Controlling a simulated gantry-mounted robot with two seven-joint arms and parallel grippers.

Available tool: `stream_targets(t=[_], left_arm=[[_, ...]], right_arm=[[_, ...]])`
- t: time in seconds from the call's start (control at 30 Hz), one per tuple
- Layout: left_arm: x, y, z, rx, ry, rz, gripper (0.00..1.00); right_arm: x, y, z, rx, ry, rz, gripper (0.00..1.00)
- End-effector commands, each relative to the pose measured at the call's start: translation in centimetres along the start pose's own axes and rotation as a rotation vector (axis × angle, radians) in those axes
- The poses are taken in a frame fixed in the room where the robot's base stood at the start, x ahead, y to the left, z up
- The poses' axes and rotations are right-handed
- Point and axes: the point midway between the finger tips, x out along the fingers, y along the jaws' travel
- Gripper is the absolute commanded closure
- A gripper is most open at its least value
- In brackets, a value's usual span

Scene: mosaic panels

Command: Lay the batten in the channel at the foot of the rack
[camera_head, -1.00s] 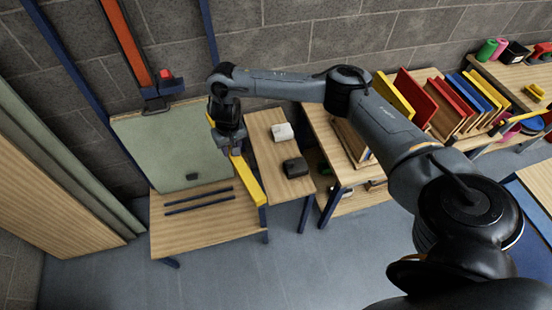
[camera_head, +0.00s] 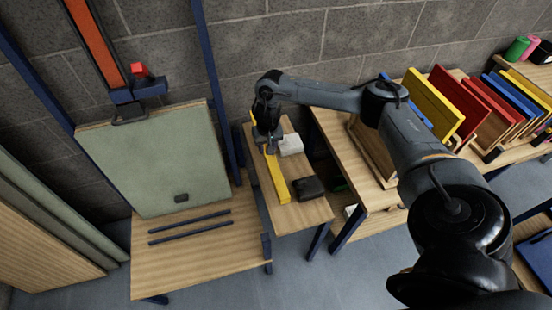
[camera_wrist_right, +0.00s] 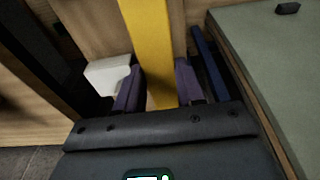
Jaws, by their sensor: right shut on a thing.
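The batten, a long yellow bar (camera_head: 277,181), is in my right gripper (camera_head: 267,143) over the small wooden side bench (camera_head: 312,213). In the right wrist view the purple fingers of my right gripper (camera_wrist_right: 160,92) are shut on both sides of the yellow bar (camera_wrist_right: 147,35), which runs away from them. I cannot tell whether the bar touches the bench. A rack of upright coloured boards (camera_head: 438,105) stands on the bench to the right; I cannot make out a channel at its foot. My left gripper is not in view.
A white block (camera_head: 291,145) and a black block (camera_head: 308,188) sit on the side bench close to the bar. A green panel (camera_head: 155,165) leans behind two dark strips (camera_head: 190,220) on the left table (camera_head: 200,265). A blue post (camera_head: 212,70) rises beside it.

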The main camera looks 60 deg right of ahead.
Motion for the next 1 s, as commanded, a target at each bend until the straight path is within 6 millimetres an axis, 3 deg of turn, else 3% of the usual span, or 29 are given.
stream_targets(t=[0.3, 0.57, 0.8, 1.0], left_arm=[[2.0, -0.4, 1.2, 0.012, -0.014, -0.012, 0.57], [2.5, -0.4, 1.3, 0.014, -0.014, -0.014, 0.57], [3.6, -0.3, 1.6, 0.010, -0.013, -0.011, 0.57], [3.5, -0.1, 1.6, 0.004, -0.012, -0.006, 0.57]], right_arm=[[5.0, 0.1, 0.6, 0.000, 0.000, 0.002, 1.00], [6.4, 0.1, 0.8, 0.001, 0.000, 0.001, 1.00], [9.2, 0.1, 1.1, 0.001, -0.001, 0.001, 1.00], [9.5, 0.1, 1.1, 0.001, 0.001, 0.000, 1.00]])
